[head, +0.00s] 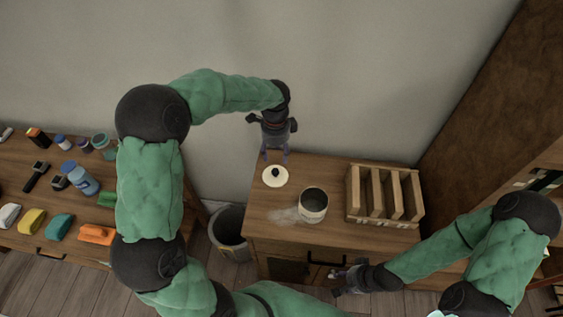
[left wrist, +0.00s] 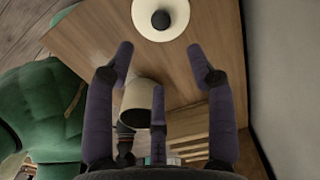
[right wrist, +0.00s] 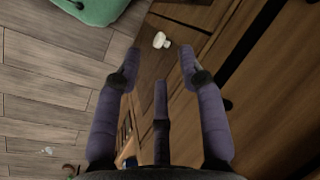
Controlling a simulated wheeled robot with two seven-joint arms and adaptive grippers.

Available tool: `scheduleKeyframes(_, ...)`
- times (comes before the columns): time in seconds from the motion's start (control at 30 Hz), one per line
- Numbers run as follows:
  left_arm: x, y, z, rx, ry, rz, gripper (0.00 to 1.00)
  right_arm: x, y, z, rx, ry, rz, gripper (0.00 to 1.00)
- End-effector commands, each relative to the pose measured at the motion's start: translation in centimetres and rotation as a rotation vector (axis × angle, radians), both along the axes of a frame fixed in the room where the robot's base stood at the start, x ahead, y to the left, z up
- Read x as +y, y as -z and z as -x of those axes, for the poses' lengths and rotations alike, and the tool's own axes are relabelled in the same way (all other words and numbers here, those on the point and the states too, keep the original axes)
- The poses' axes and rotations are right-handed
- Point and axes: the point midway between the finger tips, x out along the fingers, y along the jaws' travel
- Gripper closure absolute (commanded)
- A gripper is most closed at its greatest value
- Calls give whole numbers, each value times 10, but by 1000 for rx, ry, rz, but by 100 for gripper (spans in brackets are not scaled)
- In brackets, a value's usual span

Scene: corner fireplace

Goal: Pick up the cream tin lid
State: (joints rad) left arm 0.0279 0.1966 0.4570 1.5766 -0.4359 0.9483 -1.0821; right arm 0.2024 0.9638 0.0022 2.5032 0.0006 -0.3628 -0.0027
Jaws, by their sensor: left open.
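The cream tin lid (head: 275,179), a round disc with a dark knob, lies on the wooden cabinet top near its back left corner. In the left wrist view the lid (left wrist: 177,28) shows at the top edge, partly cut off, beyond the fingertips. My left gripper (head: 274,157) points down just above and behind the lid, open and empty; its spread fingers (left wrist: 160,62) show in the left wrist view. The open cream tin (head: 313,209) stands to the right of the lid. My right gripper (head: 338,281) is low in front of the cabinet, its fingers (right wrist: 160,65) apart and empty.
A wooden slotted rack (head: 354,200) stands right of the tin on the cabinet top (head: 270,228). A grey bin (head: 226,238) is on the floor at left. A side table (head: 20,178) holds bottles and coloured items. The wall is close behind my left gripper.

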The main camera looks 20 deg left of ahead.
Motion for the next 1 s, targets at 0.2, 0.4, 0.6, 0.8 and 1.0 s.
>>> scheduleKeyframes(0.2, 0, 9, 0, 2, 0, 1, 44, 0, 3, 1, 1, 0, 0, 60)
scheduleKeyframes(0.4, 0, 37, 1, 3, -1, 1, 44, 0, 13, 1, 1, 0, 0, 60)
scheduleKeyframes(0.6, 1, 57, 1, 1, -1, 0, 44, 0, 19, 0, 1, 0, 0, 60)
scheduleKeyframes(0.8, 4, 73, 2, 2, -1, 0, 44, 0, 27, 0, 1, 0, 0, 60)
scheduleKeyframes(1.0, 7, 101, 4, 3, 0, 1, 44, 0, 42, 0, 1, 0, 0, 60)
